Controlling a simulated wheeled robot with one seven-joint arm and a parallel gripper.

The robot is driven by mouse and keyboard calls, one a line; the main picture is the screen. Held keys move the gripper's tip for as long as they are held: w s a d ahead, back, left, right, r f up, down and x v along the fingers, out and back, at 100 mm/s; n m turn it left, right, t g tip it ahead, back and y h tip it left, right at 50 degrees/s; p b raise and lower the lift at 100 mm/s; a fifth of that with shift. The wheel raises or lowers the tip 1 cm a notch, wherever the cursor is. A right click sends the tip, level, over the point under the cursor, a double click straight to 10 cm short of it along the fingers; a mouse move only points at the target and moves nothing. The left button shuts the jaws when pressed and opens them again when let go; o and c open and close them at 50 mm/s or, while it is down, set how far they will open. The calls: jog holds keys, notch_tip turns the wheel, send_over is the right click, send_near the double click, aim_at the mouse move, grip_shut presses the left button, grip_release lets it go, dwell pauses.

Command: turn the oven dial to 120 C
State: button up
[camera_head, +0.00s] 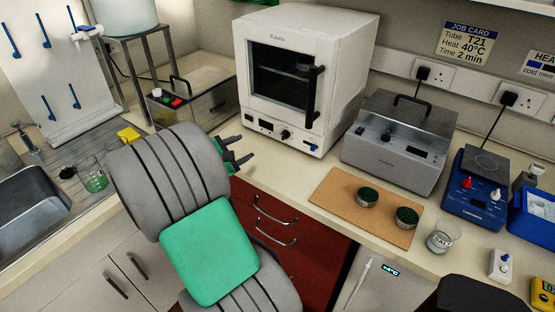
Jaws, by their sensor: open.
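The white oven (303,122) stands at the back centre with its dark-windowed door (281,80) closed and a black vertical handle (314,92) on the right. A small black dial (285,134) sits on the panel below the door, between a dark display (266,125) and a blue-marked part (313,147). The dial's setting is too small to read. My gripper (245,149) is open, its dark and green fingers pointing right. In the picture it is left of and slightly below the dial, apart from it, with nothing seen between the fingers.
Right of the oven stands a grey metal bath (402,139). A brown board (333,193) with two dark round items lies in front. A steel box (207,100) stands left of the oven. A glass beaker (443,238) stands at the front right. A sink (30,222) is far left.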

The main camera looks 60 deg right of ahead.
aim_at(282, 135)
jog(key=s+d+f+n+h, duration=0.1)
jog(key=d+n, duration=0.1)
jog(key=s+d+f+n+g+h+b, duration=0.1)
jog(key=s+d+n, duration=0.1)
jog(key=s+d+f+n+g+h+b, duration=0.1)
jog(key=s+d+n, duration=0.1)
jog(key=shift+s+n+h, duration=0.1)
jog(key=shift+n+h, duration=0.3)
jog(key=d, duration=0.5)
jog(key=s+d+p, duration=0.1)
jog(key=d, duration=0.1)
jog(key=shift+s+d+r, duration=0.1)
jog(key=shift+d+r, duration=0.1)
grip_shut()
